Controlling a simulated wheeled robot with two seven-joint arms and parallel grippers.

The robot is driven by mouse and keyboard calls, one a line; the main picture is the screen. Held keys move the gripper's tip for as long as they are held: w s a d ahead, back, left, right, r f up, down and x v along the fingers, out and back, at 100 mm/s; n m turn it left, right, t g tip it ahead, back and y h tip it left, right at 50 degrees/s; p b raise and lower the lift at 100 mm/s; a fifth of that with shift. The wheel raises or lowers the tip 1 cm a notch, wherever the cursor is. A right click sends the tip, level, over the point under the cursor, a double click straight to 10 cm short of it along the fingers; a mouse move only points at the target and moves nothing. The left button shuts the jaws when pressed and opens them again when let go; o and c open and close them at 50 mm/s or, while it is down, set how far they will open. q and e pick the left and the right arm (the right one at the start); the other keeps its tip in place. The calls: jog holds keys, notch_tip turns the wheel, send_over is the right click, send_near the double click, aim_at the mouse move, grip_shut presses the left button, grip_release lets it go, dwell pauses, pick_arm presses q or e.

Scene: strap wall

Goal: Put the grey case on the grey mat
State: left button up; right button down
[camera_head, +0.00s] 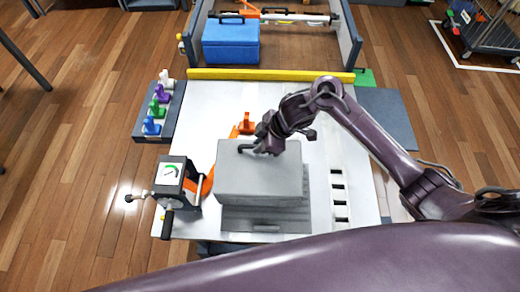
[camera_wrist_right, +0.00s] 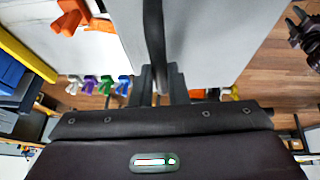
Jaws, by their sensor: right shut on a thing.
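The grey case (camera_head: 258,175) is a box with a dark handle (camera_head: 246,148) on top, over the front middle of the white table. My right gripper (camera_head: 266,144) is shut on the handle from above. In the right wrist view the dark handle bar (camera_wrist_right: 154,45) runs between the fingers, with the case's grey top (camera_wrist_right: 215,45) beside it. A darker flat grey piece (camera_head: 265,221), possibly the mat, shows below the case's front edge. I cannot tell whether the case touches it. Another flat dark grey surface (camera_head: 392,118) lies at the table's right edge. My left gripper is not in view.
A strap device (camera_head: 172,180) with an orange strap (camera_head: 208,178) stands left of the case. Coloured clamps (camera_head: 154,110) sit on a rack at left. A yellow bar (camera_head: 270,75) edges the back, before a blue box (camera_head: 231,42). A slotted white strip (camera_head: 339,195) lies right.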

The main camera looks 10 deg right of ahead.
aim_at(260, 155)
notch_tip(260, 155, down, 3)
jog(key=shift+f, duration=0.1)
jog(key=shift+s+f, duration=0.1)
jog(key=shift+s, duration=0.1)
jog(key=c, duration=1.8)
grip_release()
jog(key=shift+s+f, duration=0.15)
jog(key=o, duration=0.4)
jog(key=shift+w+r, duration=0.25)
jog(key=shift+d+r, duration=0.15)
jog(key=shift+r, duration=0.3)
jog(key=p+v, duration=0.1)
jog(key=v, duration=1)
jog(key=shift+s, duration=0.15)
